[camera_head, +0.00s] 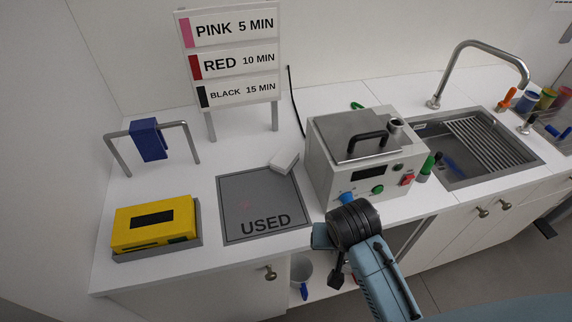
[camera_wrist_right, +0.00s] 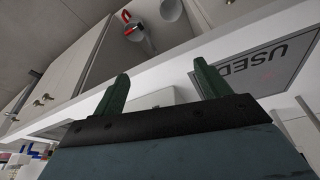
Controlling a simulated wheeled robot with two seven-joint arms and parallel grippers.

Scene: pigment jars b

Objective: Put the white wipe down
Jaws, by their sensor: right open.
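A small white block-like piece, which looks like the white wipe (camera_head: 284,162), lies at the back right corner of the grey mat marked USED (camera_head: 240,213), beside the metal-lidded machine. My right gripper (camera_wrist_right: 161,72) is open, its two green fingers apart with nothing held between them. In the head view my right arm reaches in front of the machine, near the counter's front edge; its fingertips are hard to make out there. The wrist view shows the USED mat at the right. My left gripper is not in view.
The lidded machine (camera_head: 340,165) stands right of the mat. A yellow box (camera_head: 153,222) on a grey tray and a rack with a blue cloth (camera_head: 149,140) are at left. A sign stands behind. A sink (camera_head: 465,150) is at right.

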